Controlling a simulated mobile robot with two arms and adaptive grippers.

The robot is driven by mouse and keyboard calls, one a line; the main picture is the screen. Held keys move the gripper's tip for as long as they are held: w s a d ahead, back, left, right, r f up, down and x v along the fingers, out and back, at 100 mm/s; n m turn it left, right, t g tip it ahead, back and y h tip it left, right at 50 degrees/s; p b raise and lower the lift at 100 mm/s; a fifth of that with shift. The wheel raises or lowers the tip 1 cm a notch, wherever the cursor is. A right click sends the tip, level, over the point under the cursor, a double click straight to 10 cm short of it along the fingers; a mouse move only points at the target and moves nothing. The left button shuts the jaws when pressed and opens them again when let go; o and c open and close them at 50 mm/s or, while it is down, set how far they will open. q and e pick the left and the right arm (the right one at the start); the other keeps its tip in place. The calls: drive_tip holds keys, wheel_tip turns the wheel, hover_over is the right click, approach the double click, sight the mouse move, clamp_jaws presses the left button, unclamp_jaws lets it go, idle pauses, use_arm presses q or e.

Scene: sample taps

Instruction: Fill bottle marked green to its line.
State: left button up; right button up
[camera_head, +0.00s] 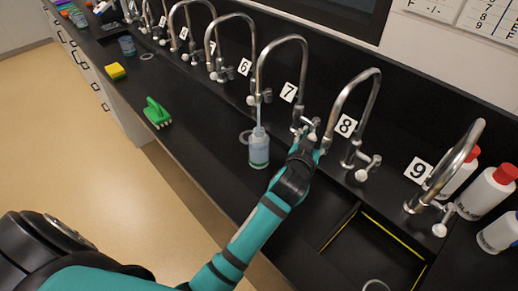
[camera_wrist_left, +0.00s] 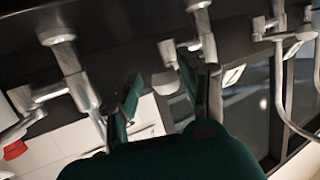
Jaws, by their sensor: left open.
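A clear bottle (camera_head: 259,152) with a green band stands upright on the black counter under the spout of tap 7 (camera_head: 300,60). A thin pale stream shows between the spout and the bottle's mouth. The bottle looks partly filled with pale liquid, but its level against a line is too small to tell. My left gripper (camera_head: 308,140) is at the valve handle of tap 7. In the left wrist view, the two green fingers of my left gripper (camera_wrist_left: 160,95) are apart, with a rounded metal knob (camera_wrist_left: 167,53) near and between their tips. Contact is unclear. My right gripper is not in view.
Tap 8 (camera_head: 362,90) and tap 9 (camera_head: 460,160) stand to the right, with red-capped white bottles (camera_head: 487,192) beyond. A yellow-edged sink opening (camera_head: 375,250) is in front. A green brush (camera_head: 157,112) and yellow sponge (camera_head: 116,71) lie left on the counter.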

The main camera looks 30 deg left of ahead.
use_arm(q)
drive_tip(key=shift+a, duration=0.15)
idle(0.4)
drive_tip(key=a+p, duration=0.1)
drive_tip(key=a, duration=0.2)
drive_tip(key=shift+p, duration=0.3)
idle(1.5)
drive_tip(key=p+v, duration=0.5)
drive_tip(key=v, duration=0.2)
drive_tip(key=shift+a, duration=0.6)
